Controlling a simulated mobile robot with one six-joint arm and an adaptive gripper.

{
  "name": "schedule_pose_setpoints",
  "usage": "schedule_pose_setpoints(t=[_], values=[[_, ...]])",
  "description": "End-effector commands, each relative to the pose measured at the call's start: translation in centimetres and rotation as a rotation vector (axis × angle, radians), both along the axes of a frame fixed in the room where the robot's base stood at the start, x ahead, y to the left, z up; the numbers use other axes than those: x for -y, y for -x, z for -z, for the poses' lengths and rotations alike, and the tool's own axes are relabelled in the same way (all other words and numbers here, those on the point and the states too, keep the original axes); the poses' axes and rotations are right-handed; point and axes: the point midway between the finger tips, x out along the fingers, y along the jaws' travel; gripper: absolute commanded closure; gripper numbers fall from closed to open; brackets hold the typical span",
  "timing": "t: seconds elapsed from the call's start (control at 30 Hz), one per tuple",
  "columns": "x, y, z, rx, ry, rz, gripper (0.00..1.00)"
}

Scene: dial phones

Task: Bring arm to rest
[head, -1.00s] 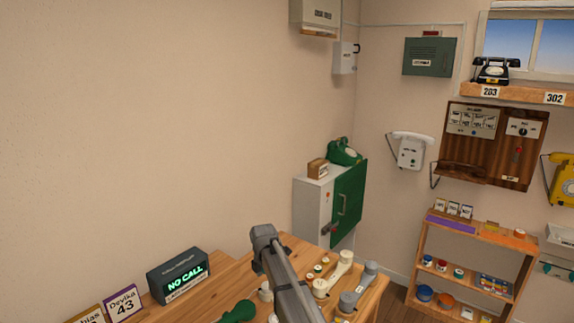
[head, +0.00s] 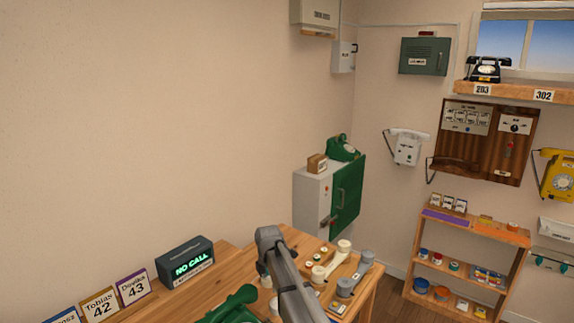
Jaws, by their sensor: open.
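A grey link of my arm (head: 286,275) rises from the bottom edge over the wooden table and ends in a bent joint at its top. My gripper itself does not show; no fingers are in view. On the table (head: 222,283), a green dial phone (head: 233,303) sits left of the arm, partly cut off by the bottom edge.
A display reading NO CALL (head: 186,263) and name cards (head: 133,288) stand along the table's back edge. A grey-and-green cabinet (head: 313,200) stands behind. An orange shelf unit (head: 468,250) and several wall phones are at right.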

Motion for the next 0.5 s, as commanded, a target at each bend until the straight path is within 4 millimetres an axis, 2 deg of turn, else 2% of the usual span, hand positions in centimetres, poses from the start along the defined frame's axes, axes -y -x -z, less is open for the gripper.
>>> schedule_pose_setpoints(t=[0.37, 0.5], values=[[3.8, 3.0, 0.2, -0.001, 0.0, 0.251, 0.0], [6.2, 4.9, 0.4, -0.001, 0.0, 0.416, 0.0]])
